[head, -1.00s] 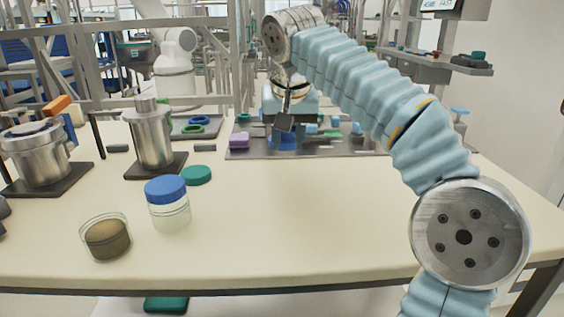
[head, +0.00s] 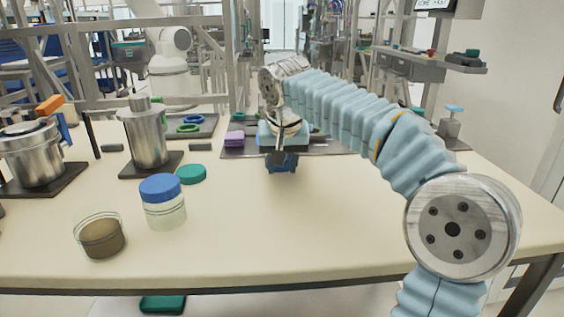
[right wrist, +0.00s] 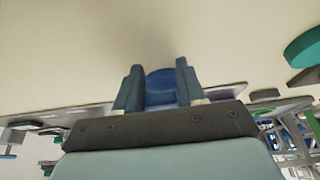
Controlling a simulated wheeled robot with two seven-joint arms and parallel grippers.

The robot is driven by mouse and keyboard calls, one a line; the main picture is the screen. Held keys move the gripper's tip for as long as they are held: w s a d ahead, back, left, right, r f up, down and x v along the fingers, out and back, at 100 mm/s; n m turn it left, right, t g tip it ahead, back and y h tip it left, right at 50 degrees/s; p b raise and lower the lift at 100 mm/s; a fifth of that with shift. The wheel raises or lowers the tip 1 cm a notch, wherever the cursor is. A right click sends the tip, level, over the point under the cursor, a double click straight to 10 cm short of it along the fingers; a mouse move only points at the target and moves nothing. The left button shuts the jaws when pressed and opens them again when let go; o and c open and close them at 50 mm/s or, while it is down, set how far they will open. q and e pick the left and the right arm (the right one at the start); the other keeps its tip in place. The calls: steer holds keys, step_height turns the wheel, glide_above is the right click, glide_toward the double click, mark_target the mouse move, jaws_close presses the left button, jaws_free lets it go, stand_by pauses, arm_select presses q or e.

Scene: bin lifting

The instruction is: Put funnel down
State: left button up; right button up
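My right gripper (head: 280,158) hangs over the table near the front edge of the grey tray, in the middle of the head view. It is shut on the blue funnel (head: 283,166), which shows just below it, mostly hidden by the gripper. In the right wrist view the funnel (right wrist: 161,84) sits between the two fingers of the gripper (right wrist: 160,88). The pale table top fills the space beyond it. I cannot tell whether the funnel touches the table. My left gripper is not in view.
A grey tray (head: 330,147) with a purple piece (head: 234,138) lies behind the gripper. A blue-lidded jar (head: 163,205), a green lid (head: 191,174), a glass dish of brown powder (head: 101,237) and metal vessels (head: 147,138) stand left. The table's front middle is clear.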

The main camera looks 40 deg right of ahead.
steer(key=o, duration=0.3)
steer(key=shift+o, duration=0.2)
steer(key=shift+r, duration=0.15)
